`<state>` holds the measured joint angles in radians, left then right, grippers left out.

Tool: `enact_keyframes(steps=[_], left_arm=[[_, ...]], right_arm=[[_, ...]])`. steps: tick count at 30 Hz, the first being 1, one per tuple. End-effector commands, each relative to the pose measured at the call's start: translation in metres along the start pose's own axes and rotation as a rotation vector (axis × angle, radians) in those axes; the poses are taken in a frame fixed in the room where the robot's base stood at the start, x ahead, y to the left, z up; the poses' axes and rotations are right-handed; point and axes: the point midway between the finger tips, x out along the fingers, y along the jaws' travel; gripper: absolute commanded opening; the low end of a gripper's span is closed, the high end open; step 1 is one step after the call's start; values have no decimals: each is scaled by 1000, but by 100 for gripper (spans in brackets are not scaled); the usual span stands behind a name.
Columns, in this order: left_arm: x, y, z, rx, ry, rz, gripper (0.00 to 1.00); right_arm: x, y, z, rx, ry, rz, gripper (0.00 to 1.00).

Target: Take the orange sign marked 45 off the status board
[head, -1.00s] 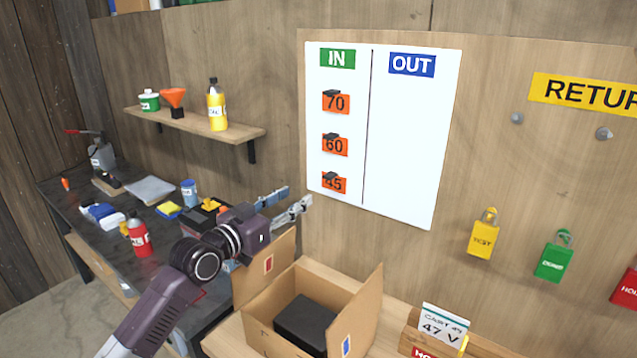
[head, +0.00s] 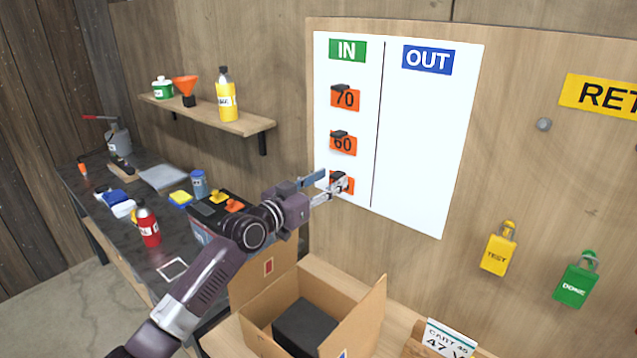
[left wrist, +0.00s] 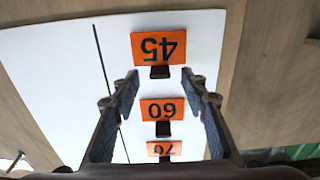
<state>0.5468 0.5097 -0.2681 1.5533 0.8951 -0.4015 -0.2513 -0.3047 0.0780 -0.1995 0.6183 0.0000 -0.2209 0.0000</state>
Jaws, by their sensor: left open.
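The orange sign marked 45 (head: 349,184) is at the bottom of the IN column on the white status board (head: 422,150). In the head view my left gripper (head: 334,181) partly covers it. In the left wrist view the 45 sign (left wrist: 158,46) appears upside down with a dark tab at its edge. It lies beyond and between the open fingers of my left gripper (left wrist: 160,82), and nothing is held. The orange 60 sign (head: 343,145) and 70 sign (head: 345,98) hang above it on the board. My right gripper is not in view.
An open cardboard box (head: 355,327) with a black block (head: 304,327) stands below the board. A wall shelf (head: 215,120) and a dark workbench (head: 135,215) with several items are at the left. Yellow (head: 498,254) and green (head: 576,284) tags hang at the right.

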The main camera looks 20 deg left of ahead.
Motion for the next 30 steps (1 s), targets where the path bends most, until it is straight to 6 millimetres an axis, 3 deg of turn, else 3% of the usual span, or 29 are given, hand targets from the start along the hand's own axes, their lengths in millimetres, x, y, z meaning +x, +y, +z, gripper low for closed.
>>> enact_keyframes(steps=[7, 18, 30], left_arm=[[23, 0, -1, -1, 1, 0, 41], [27, 0, 0, 1, 1, 0, 41], [27, 0, 0, 1, 0, 0, 0]], right_arm=[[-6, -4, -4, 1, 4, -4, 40], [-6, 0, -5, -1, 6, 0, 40], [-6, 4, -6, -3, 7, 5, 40]])
